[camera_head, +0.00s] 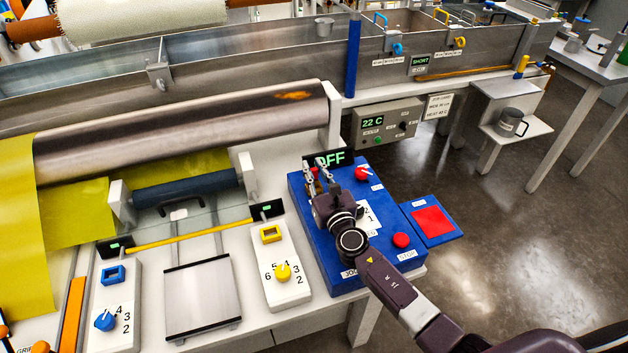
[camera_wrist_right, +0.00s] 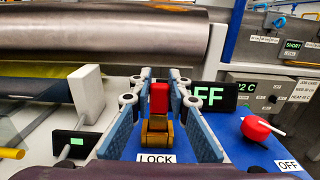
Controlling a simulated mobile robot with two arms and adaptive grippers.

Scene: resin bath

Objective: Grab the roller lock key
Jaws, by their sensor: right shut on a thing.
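The roller lock key shows in the right wrist view as a small red upright block (camera_wrist_right: 159,97). It stands in a brass-coloured lock seat (camera_wrist_right: 157,134) behind the white LOCK label (camera_wrist_right: 156,159) on the blue control box (camera_head: 303,205). My right gripper (camera_head: 318,172) reaches over the box with its fingers on either side of the red key, shut on it. My left gripper is in neither view.
A red selector knob (camera_head: 362,174) stands right of the gripper, and a red stop button (camera_head: 400,240) nearer the front. The OFF display (camera_head: 341,158) is close behind the fingers. The large metal roller (camera_head: 190,131) lies to the left.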

